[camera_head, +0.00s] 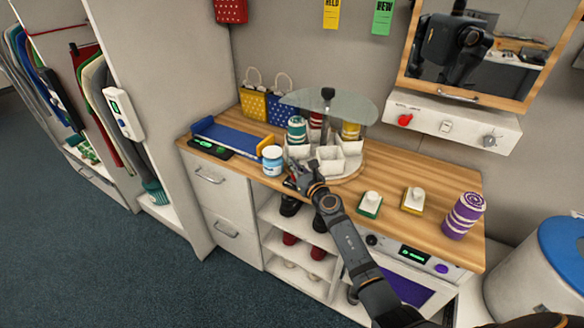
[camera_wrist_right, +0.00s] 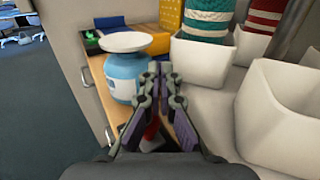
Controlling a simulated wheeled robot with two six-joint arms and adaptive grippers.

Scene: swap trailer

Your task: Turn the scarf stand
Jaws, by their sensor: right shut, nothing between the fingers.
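The scarf stand (camera_head: 352,174) stands on the wooden counter, with white square cups around a post, a clear top disc and a dark knob. Rolled scarves, green (camera_head: 297,130), red and yellow (camera_head: 351,131), stand in its back cups; the front cups look empty. In the right wrist view its white cups (camera_wrist_right: 283,118) fill the right side. My right gripper (camera_head: 295,178) is shut and empty at the stand's front left, low beside the cups. In the wrist view its fingertips (camera_wrist_right: 161,68) are together; whether they touch a cup I cannot tell. My left gripper is not in view.
A blue jar with a white lid (camera_head: 273,163) stands close left of my right gripper. A blue tray (camera_head: 233,138) lies farther left. Two white-knobbed blocks (camera_head: 370,203) and a purple striped roll (camera_head: 464,215) stand on the right. A mirror (camera_head: 480,45) hangs behind.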

